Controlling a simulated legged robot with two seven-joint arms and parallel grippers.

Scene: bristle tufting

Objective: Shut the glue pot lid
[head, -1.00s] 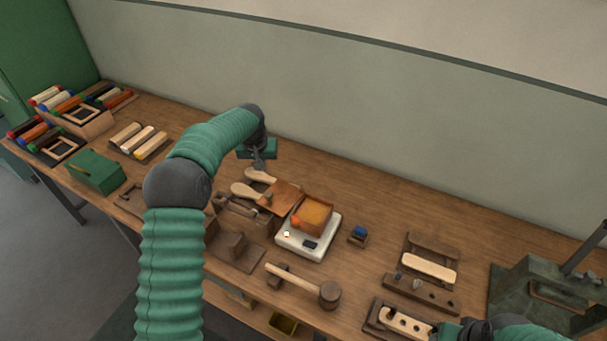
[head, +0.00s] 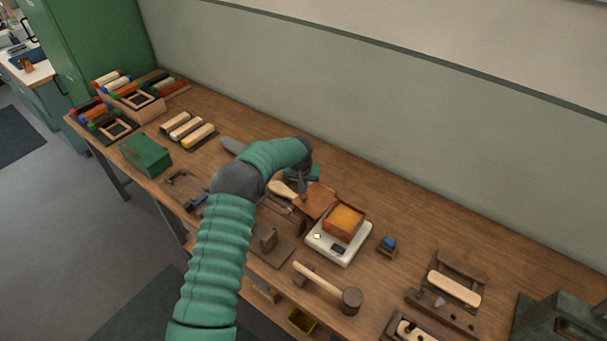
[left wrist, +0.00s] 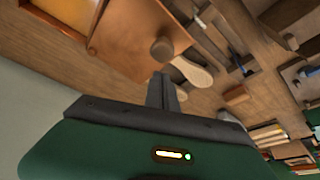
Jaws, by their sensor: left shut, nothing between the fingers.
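The glue pot (head: 343,222) is a copper-brown square box with orange glue inside, on a white base (head: 325,250). Its lid (head: 316,202) is open, a flat brown plate folded out to the left of the pot. In the left wrist view the lid (left wrist: 125,40) carries a round knob (left wrist: 162,49) near its outer edge, and part of the pot (left wrist: 60,12) shows at the top left. My left gripper (head: 301,184) is shut and empty by the lid's outer end; its fingertips (left wrist: 160,76) appear close to the knob. I cannot tell whether they touch. My right gripper is not in view.
Wooden brush handles (head: 281,189) lie left of the lid. A mallet (head: 325,285) lies in front of the base, and a small blue-topped pot (head: 388,244) stands to its right. A green box (head: 146,154) and bristle bundles sit farther left. The wall runs behind the bench.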

